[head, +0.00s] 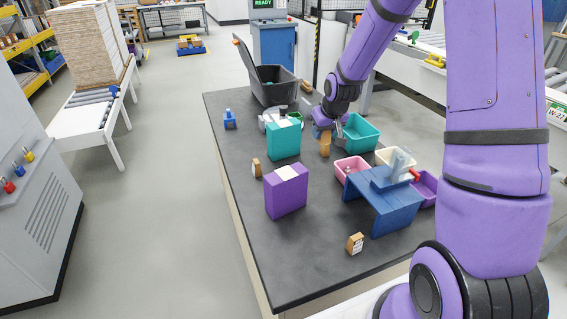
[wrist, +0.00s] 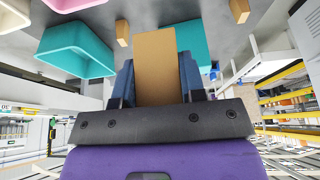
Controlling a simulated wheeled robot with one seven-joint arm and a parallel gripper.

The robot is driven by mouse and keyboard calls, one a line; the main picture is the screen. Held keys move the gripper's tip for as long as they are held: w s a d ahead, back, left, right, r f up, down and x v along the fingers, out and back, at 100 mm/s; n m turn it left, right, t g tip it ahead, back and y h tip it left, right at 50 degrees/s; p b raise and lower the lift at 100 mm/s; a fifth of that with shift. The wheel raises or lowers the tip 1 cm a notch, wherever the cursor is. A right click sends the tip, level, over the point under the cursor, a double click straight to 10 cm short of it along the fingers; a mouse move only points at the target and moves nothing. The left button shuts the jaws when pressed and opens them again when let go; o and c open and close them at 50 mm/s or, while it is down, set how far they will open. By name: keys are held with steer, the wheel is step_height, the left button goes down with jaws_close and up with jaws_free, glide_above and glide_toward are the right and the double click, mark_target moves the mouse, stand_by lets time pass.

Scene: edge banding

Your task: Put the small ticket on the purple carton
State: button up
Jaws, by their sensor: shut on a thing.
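The purple carton (head: 286,196) stands upright on the dark table, with a white patch on top. My gripper (head: 324,134) is shut on a tan ticket (head: 324,148), held upright beyond and to the right of the purple carton, near the teal carton. The wrist view shows the ticket's plain tan face (wrist: 155,65) between my two dark blue fingers (wrist: 156,85). Two other tan tickets with white faces stand on the table, one left of the purple carton (head: 256,167) and one at the front (head: 355,243). I cannot tell whether the held one is the small ticket.
A teal carton (head: 283,145) stands behind the purple one. A teal bin (head: 361,134), a pink bin (head: 350,165) and a blue stand (head: 383,201) are to the right. A dark grey bin (head: 273,92) is at the back. The table's front left is clear.

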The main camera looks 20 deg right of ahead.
steer(key=s+a, duration=0.1)
steer(key=a, duration=0.3)
steer(key=s+a+f, duration=0.1)
steer(key=a, duration=0.4)
steer(key=s+a, duration=0.2)
steer(key=a, duration=0.2)
steer(key=shift+a+f, duration=0.2)
steer(key=shift+a, duration=0.2)
steer(key=shift+a+f, duration=0.1)
steer(key=shift+a, duration=0.1)
steer(key=shift+d+f, duration=0.1)
steer(key=shift+f, duration=1.5)
steer(key=shift+f, duration=0.1)
steer(key=o, duration=0.9)
